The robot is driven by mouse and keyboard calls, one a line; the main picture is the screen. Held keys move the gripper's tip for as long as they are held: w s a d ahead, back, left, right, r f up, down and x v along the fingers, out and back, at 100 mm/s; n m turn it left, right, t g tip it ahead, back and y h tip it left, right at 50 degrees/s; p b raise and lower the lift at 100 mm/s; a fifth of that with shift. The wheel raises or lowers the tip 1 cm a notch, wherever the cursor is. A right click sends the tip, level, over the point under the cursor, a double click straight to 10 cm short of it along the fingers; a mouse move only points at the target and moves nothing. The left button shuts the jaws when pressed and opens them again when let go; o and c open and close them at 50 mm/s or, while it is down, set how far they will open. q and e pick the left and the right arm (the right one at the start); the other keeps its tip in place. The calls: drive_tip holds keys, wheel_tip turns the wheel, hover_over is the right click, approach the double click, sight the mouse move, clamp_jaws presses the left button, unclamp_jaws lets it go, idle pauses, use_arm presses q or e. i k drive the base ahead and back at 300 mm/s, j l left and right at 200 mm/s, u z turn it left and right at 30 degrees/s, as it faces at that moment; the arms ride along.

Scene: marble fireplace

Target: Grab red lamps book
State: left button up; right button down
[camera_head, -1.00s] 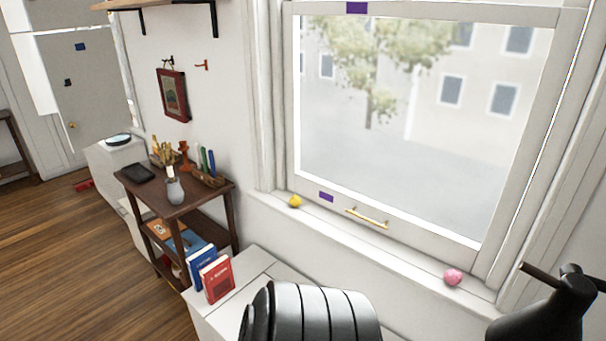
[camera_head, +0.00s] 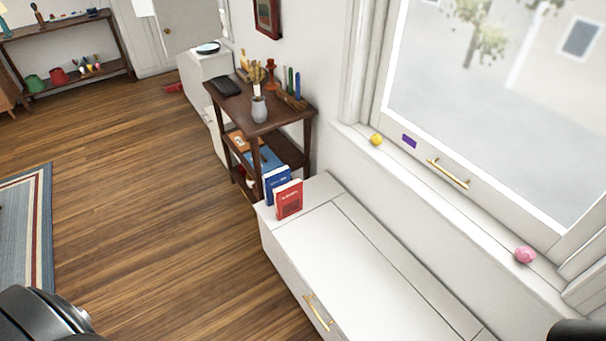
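A red book (camera_head: 289,200) stands upright at the far left end of a long white cabinet (camera_head: 345,252). Its cover print is too small to read. A blue book (camera_head: 277,184) stands upright just behind it. Dark parts of my own body show at the lower left and lower right corners. Neither of my grippers' fingers can be seen.
A dark wooden side table (camera_head: 262,112) holding a grey vase (camera_head: 259,109) stands behind the books. The white cabinet top is otherwise bare. A yellow object (camera_head: 376,139) and a pink object (camera_head: 524,254) sit on the window sill. Wooden floor (camera_head: 150,210) lies open left of the cabinet.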

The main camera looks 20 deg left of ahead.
sight(289, 196)
drive_tip(key=u, duration=0.85)
